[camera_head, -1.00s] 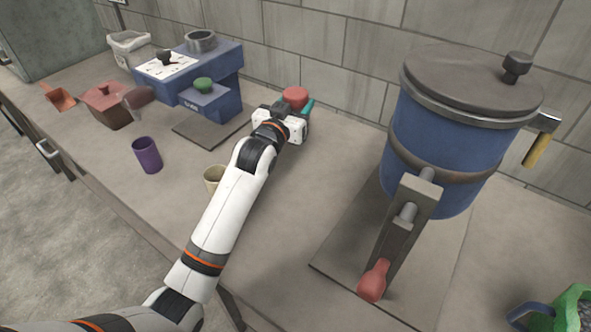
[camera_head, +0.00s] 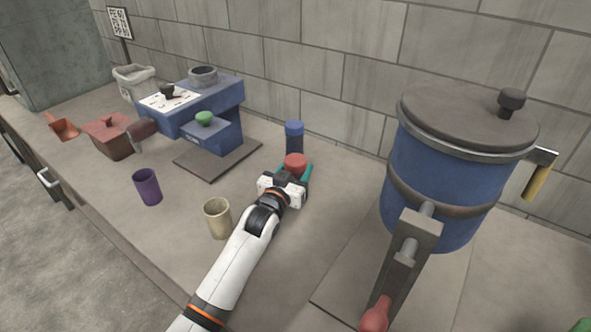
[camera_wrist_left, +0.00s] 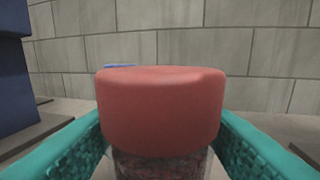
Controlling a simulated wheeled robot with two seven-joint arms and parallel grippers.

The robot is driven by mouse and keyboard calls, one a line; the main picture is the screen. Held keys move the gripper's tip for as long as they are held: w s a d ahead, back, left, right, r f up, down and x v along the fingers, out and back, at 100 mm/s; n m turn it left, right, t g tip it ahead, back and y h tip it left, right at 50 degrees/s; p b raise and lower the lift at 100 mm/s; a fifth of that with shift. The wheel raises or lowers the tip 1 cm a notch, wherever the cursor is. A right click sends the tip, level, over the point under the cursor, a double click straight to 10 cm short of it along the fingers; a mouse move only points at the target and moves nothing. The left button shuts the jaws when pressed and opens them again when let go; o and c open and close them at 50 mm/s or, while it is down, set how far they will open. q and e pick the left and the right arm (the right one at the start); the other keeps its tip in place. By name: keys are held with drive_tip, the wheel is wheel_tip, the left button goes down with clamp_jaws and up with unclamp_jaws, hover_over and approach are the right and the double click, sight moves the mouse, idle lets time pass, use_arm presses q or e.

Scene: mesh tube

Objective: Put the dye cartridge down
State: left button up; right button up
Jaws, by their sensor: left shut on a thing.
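The dye cartridge appears to be the jar with the red cap (camera_head: 295,161), held in my left gripper (camera_head: 293,175). In the left wrist view its red cap (camera_wrist_left: 162,105) fills the middle, with a clear body of dark red specks below. The teal fingers lie on both sides of it, shut on the body. The cartridge looks upright; its base is hidden, so I cannot tell whether it touches the counter. A similar cartridge with a blue cap (camera_head: 294,128) stands just behind it, near the wall. My right gripper is not in view.
A blue machine (camera_head: 215,108) on a dark mat stands to the left. A cream cup (camera_head: 217,220) is beside my left arm, and a purple cup (camera_head: 147,187) is farther left. A large blue lidded tank (camera_head: 440,190) stands right. Counter (camera_head: 335,210) between hand and tank is clear.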

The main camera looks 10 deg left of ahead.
use_arm(q)
drive_tip(key=shift+f, duration=0.1)
drive_tip(key=o, duration=1.1)
drive_tip(key=s, duration=0.4)
drive_tip(key=s+a, duration=0.1)
drive_tip(key=s, duration=0.3)
drive_tip(key=s+a, duration=0.1)
drive_tip(key=s, duration=0.2)
drive_tip(key=shift+s+a, duration=0.15)
drive_tip(key=shift+s, duration=0.25)
